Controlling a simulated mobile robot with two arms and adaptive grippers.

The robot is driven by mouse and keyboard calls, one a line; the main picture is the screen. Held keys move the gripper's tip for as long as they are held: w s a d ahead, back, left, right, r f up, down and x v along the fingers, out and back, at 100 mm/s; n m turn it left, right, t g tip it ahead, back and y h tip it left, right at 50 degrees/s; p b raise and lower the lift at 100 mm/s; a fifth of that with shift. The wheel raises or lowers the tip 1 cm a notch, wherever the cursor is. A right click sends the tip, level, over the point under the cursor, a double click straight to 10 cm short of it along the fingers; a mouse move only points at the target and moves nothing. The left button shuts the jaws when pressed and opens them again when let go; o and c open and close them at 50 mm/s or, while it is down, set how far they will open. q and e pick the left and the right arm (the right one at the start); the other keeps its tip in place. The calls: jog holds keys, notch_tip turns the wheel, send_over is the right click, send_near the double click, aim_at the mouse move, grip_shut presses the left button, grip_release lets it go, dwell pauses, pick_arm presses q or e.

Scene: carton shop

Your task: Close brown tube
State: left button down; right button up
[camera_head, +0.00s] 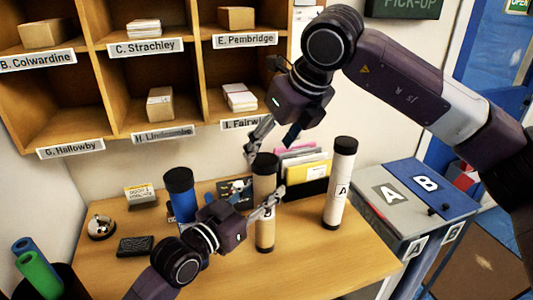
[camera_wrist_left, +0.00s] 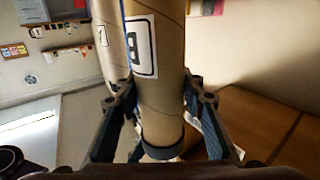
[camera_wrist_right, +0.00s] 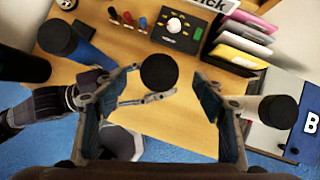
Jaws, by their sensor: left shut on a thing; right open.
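The brown tube (camera_head: 265,230) with a B label stands upright on the table, with a black cap (camera_head: 265,160) at its top. It fills the middle of the left wrist view (camera_wrist_left: 158,100). My right gripper (camera_head: 270,143) is open just above the tube. In the right wrist view the round black cap top (camera_wrist_right: 159,71) shows between its spread fingers, apart from both. Whether the cap is fully seated cannot be told.
A pale tube labelled A (camera_head: 340,190) with a black cap stands to the right, a blue tube (camera_head: 183,205) to the left. Behind is a rack of coloured envelopes (camera_head: 305,170). A bell (camera_head: 101,228) and a dark box (camera_head: 136,246) lie at left. The table's front right is clear.

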jog(key=v, duration=0.8)
jog(key=shift+r, duration=0.1)
pick_arm(q)
jog(key=c, duration=1.2)
grip_release()
jog(key=shift+v, duration=6)
jog(key=shift+s+d, duration=0.1)
pick_arm(e)
jog(key=shift+s, duration=0.1)
